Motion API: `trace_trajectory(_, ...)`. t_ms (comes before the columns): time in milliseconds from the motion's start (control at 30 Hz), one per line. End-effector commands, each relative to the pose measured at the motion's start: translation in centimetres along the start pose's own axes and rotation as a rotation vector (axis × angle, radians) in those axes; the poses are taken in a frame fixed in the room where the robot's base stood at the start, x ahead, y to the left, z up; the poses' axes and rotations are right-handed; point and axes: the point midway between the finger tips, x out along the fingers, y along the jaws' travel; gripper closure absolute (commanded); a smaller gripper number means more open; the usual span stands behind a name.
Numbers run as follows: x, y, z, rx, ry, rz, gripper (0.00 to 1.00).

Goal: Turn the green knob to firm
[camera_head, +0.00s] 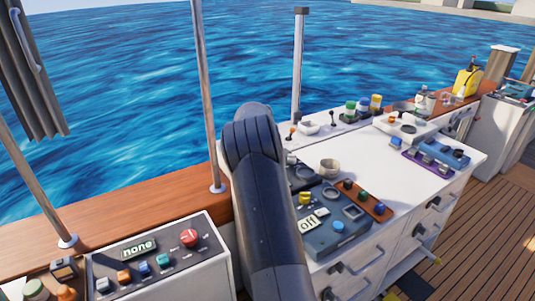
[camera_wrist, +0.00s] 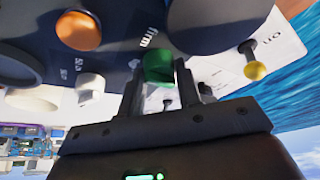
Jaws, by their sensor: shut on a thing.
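In the wrist view the green knob (camera_wrist: 158,66) sits at the edge of a dark blue panel (camera_wrist: 112,32). The word "firm" is printed on the panel just beside the knob. My gripper (camera_wrist: 159,84) has its two dark fingers on either side of the knob and is shut on it. The knob's far side and any pointer mark are not clear. In the head view my arm hides my gripper and this knob.
Close by in the wrist view are an orange knob (camera_wrist: 78,30), a white knob (camera_wrist: 90,84) and a yellow-tipped lever (camera_wrist: 254,69). A large dark round part stands above right. The head view shows a white counter (camera_head: 440,152) with several control panels, and water beyond.

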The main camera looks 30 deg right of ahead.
Motion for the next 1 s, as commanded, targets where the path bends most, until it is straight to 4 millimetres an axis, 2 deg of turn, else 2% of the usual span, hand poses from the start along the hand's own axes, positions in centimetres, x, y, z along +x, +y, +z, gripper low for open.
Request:
trace_trajectory(500, 0.06, -0.42, -0.04, 0.423, 0.0, 0.177, 0.92)
trace_trajectory(1000, 0.09, -0.46, -0.09, 0.622, -0.001, 0.257, 0.92)
